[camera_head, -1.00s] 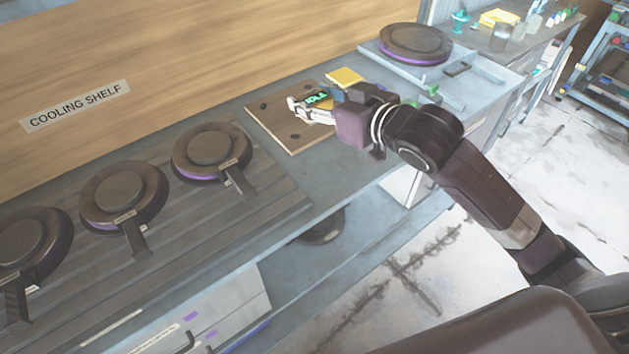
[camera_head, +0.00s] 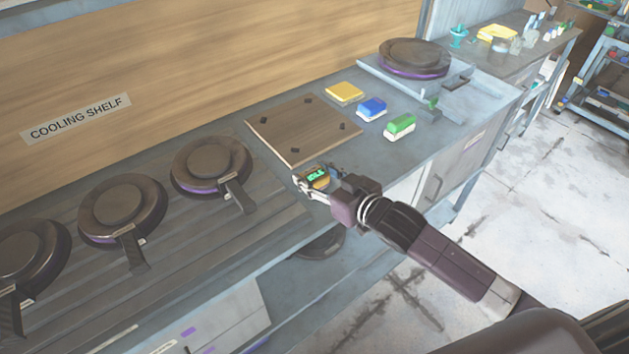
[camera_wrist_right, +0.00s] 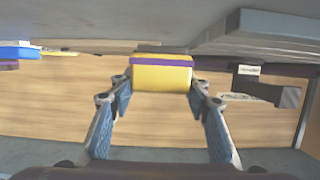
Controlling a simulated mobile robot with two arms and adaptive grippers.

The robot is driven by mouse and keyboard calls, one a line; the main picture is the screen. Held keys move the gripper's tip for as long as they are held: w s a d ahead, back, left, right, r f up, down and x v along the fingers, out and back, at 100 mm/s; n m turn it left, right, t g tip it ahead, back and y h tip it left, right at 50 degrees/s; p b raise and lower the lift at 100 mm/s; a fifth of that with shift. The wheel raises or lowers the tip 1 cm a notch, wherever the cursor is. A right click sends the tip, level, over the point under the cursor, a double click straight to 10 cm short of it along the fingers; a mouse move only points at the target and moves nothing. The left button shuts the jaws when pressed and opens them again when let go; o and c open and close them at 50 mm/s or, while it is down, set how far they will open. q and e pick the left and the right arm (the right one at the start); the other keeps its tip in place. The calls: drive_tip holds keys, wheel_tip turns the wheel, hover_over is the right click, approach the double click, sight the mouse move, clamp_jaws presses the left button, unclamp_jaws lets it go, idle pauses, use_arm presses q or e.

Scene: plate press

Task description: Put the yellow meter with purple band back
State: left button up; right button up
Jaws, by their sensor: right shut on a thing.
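The yellow meter with the purple band shows in the right wrist view (camera_wrist_right: 162,76) between my fingers, its band along the upper side. In the head view the meter (camera_head: 318,178) shows a lit green display and is partly hidden by the fingers. My right gripper (camera_head: 312,184) is shut on it, near the counter's front edge, just in front of the wooden board (camera_head: 290,135). The board is bare apart from small dark pads near its corners. My left gripper is not in view.
Yellow (camera_head: 345,92), blue (camera_head: 371,107) and green (camera_head: 400,125) blocks stand right of the board. Several round dark pans (camera_head: 211,165) with handles sit on the ribbed cooling shelf at left. Another round dark plate (camera_head: 414,56) stands at the back right.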

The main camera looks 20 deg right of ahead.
drive_tip(key=shift+f, duration=1.1)
drive_tip(key=shift+f, duration=0.1)
drive_tip(key=o, duration=1.4)
drive_tip(key=shift+c, duration=0.2)
drive_tip(key=shift+s+d, duration=0.1)
drive_tip(key=shift+s, duration=0.15)
drive_tip(key=b+v, duration=0.1)
drive_tip(key=v, duration=1)
drive_tip(key=shift+s+r, duration=0.2)
drive_tip(key=shift+r, duration=0.1)
drive_tip(key=shift+d, duration=0.1)
